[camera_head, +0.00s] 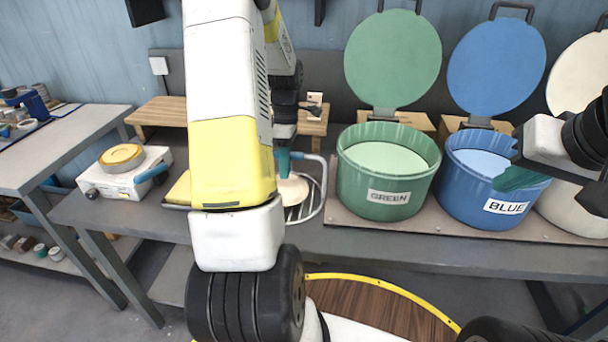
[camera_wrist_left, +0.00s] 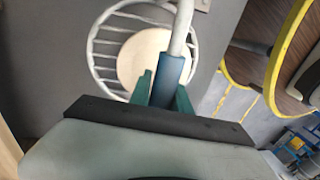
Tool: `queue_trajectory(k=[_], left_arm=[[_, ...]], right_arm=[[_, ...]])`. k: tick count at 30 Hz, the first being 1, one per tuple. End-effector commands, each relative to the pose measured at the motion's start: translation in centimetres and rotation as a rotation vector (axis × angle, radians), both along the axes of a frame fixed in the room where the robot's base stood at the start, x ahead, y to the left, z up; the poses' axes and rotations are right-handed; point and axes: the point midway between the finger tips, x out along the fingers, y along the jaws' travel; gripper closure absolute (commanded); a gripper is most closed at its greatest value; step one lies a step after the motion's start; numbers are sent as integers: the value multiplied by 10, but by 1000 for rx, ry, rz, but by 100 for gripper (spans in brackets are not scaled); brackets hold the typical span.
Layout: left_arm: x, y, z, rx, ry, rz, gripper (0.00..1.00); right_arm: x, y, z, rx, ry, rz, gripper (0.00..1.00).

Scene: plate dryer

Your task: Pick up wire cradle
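The wire cradle (camera_head: 322,193) is a round grey wire basket at the bench's front edge, left of the green bin. In the left wrist view the wire cradle (camera_wrist_left: 97,50) has a pale round disc (camera_wrist_left: 140,58) inside it and a bar handle with a blue sleeve (camera_wrist_left: 168,76). My left gripper (camera_wrist_left: 165,90) has its teal fingers on either side of the sleeve, apparently touching it. My left arm hides part of the cradle in the head view. My right gripper (camera_head: 517,179) is over the front of the blue bin; its opening is unclear.
The green bin (camera_head: 389,197) and blue bin (camera_head: 500,205) stand right of the cradle with lids raised. A white device (camera_head: 125,178) with a yellow disc is on the left of the bench. A round wooden surface with a yellow rim (camera_head: 375,310) lies in front.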

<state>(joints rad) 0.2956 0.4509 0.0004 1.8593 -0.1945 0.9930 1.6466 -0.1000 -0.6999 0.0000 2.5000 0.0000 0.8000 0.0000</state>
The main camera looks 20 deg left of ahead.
Motion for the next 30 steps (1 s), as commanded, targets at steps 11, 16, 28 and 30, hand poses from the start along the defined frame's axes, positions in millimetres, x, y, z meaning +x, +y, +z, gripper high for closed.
queue_trajectory(k=[11, 16, 28, 30], left_arm=[[1, 0, 0, 1, -3, 0, 100], [1, 0, 3, 1, -4, 0, 100], [1, 0, 32, 2, -5, -1, 100], [1, 0, 37, 2, -5, -1, 100]], right_arm=[[0, 0, 0, 0, 0, 0, 100], [0, 0, 0, 0, 0, 0, 100], [0, 0, 0, 0, 0, 0, 100], [0, 0, 0, 0, 0, 0, 100]])
